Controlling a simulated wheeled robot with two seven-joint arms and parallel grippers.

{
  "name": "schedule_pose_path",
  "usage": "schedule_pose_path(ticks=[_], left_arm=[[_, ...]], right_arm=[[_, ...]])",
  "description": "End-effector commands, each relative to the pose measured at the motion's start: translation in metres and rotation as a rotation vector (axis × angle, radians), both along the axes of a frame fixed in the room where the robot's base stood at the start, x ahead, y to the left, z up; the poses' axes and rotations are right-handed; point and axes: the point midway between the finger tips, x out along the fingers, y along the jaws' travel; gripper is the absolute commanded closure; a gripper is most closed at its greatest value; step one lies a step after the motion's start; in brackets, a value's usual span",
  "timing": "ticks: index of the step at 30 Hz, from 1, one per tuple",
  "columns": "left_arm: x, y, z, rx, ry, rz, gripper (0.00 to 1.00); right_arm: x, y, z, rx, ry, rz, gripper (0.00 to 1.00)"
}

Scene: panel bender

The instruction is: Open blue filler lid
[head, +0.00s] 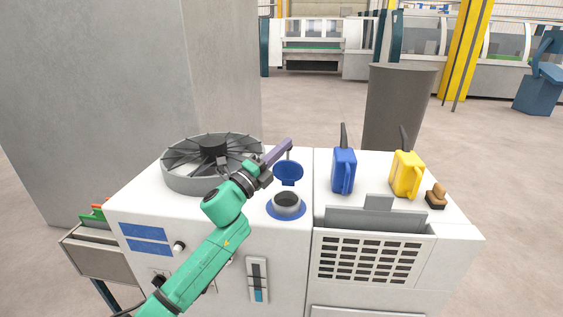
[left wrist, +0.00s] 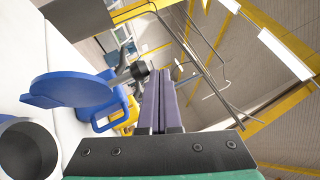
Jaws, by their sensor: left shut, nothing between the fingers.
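The blue filler lid (head: 288,173) stands raised behind the round grey filler neck (head: 286,203), whose dark mouth is uncovered. A blue ring surrounds the neck on the white machine top. In the left wrist view the lid (left wrist: 68,90) is a blue disc left of my fingers, above the open neck (left wrist: 26,150). My left gripper (head: 286,146) has its purple fingers closed together with nothing between them. Its tips are just above and behind the lid's upper edge in the head view; whether they touch it cannot be told. The fingers also show in the left wrist view (left wrist: 168,84).
A round grey fan (head: 176,178) sits left of the neck. A blue can (head: 344,172), a yellow can (head: 406,175) and a small brown-handled object (head: 436,197) stand to the right. A grey column (head: 90,100) rises behind left. The floor beyond is mostly clear.

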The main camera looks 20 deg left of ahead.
Motion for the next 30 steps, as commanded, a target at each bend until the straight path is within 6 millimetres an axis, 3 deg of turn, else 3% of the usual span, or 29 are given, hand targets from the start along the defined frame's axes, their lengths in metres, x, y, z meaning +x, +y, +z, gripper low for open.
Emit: schedule_pose_path(ticks=[10, 30], left_arm=[[0.023, 0.006, 0.007, 0.0, 0.0, 0.0, 1.0], [0.027, 0.007, 0.009, 0.0, 0.0, -0.001, 1.0]], right_arm=[[0.0, 0.0, -0.005, 0.0, 0.0, 0.0, 0.5], [0.0, -0.002, -0.005, -0.003, 0.0, 0.0, 0.5]])
